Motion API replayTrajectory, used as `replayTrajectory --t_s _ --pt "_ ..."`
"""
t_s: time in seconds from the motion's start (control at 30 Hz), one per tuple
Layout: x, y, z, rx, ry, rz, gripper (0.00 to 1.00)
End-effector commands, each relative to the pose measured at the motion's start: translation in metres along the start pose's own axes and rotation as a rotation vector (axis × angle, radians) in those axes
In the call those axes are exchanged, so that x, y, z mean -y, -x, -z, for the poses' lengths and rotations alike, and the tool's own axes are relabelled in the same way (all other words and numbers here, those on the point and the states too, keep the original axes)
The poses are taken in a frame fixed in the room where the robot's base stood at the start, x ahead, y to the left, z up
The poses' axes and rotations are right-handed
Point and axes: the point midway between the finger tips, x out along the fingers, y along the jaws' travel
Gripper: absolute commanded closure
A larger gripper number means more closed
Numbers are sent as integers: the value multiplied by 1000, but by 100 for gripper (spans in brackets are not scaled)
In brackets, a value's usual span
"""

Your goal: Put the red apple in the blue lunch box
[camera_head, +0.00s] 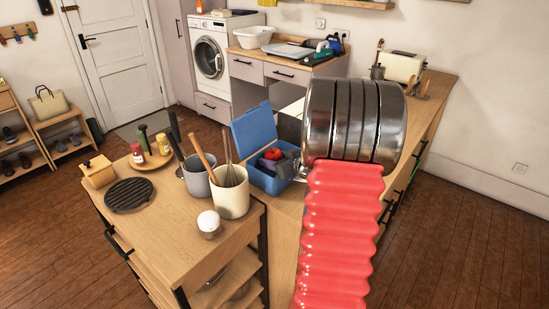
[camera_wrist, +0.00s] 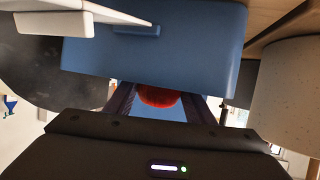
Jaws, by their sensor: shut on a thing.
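The blue lunch box (camera_head: 262,182) stands on the wooden counter in the head view, its lid (camera_head: 254,128) open and upright at the back. The red apple (camera_head: 273,154) shows at the box's opening. In the wrist view the apple (camera_wrist: 158,96) is between the two dark fingers of my gripper (camera_wrist: 159,104), which is shut on it. Blue surfaces of the lunch box (camera_wrist: 150,45) fill the middle of that view around the apple. My arm hides part of the box's right side in the head view. I cannot tell whether the apple touches the box floor.
A cream utensil crock (camera_head: 231,200) and a grey one (camera_head: 197,181) stand left of the box, with a whisk and tall handles sticking up. A white-lidded jar (camera_head: 209,223) is in front. A black trivet (camera_head: 129,195) and a plate with bottles lie further left.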

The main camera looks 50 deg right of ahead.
Motion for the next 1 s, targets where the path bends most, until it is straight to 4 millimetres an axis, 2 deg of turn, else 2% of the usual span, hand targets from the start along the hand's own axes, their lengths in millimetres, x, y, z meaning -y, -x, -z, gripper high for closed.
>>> replayTrajectory --t_s 0.1,0.13,0.4,0.67,0.87,1.0 --pt "0 0 -1 0 0 0 76" --pt "0 0 -1 0 0 0 51" --pt "0 0 -1 0 0 0 32" --pt "0 0 0 0 1 0 32" --pt "0 4 11 -1 3 0 32" --pt "-1 22 11 0 1 -1 32"
